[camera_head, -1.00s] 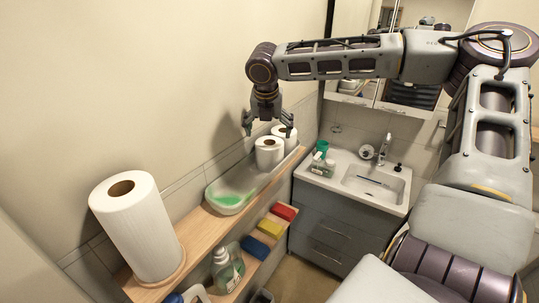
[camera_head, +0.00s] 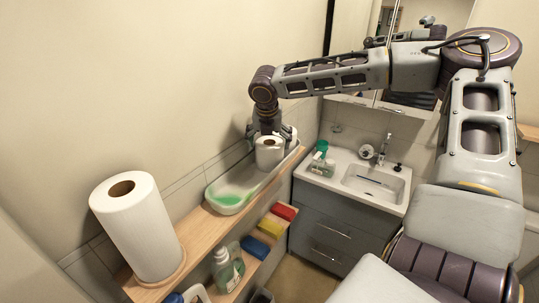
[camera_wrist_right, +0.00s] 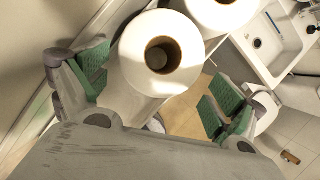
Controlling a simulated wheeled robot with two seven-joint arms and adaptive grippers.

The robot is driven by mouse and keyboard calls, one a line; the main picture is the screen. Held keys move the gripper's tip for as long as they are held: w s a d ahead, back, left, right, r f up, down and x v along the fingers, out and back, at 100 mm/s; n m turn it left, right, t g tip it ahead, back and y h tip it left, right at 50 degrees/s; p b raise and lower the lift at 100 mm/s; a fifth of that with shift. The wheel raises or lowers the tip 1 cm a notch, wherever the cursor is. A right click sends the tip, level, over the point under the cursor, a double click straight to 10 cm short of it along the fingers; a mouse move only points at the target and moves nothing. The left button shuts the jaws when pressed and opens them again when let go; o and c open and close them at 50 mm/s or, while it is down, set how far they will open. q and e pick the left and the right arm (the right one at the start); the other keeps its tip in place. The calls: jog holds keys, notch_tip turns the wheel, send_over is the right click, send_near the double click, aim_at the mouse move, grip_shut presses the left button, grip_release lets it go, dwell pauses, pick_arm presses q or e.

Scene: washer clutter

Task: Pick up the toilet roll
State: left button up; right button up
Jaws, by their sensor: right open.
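A white toilet roll (camera_head: 268,153) stands upright in the far part of a long white tray on the wooden shelf. In the right wrist view this roll (camera_wrist_right: 183,55) lies between the two green-padded fingers. A second toilet roll (camera_wrist_right: 222,12) stands right behind it and is partly cut off by the frame edge. My right gripper (camera_head: 271,133) points down over the nearer roll, its fingers apart on either side. In the right wrist view my right gripper (camera_wrist_right: 160,92) is open, with gaps visible between the pads and the roll. My left gripper is not in view.
The white tray (camera_head: 215,199) has a green patch at its near end. A large paper towel roll (camera_head: 138,225) stands on the near shelf (camera_head: 205,228). A bottle (camera_head: 226,270) and colored sponges (camera_head: 255,247) sit below. A sink (camera_head: 372,184) is to the right.

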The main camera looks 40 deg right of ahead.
jog(key=shift+x, duration=1.35)
jog(key=shift+p+x, duration=0.3)
jog(key=shift+x, duration=0.85)
jog(key=shift+w+d+r, duration=0.1)
jog(key=shift+w, duration=0.05)
jog(key=shift+c, duration=0.3)
jog(key=c, duration=0.6)
jog(key=shift+r, duration=0.2)
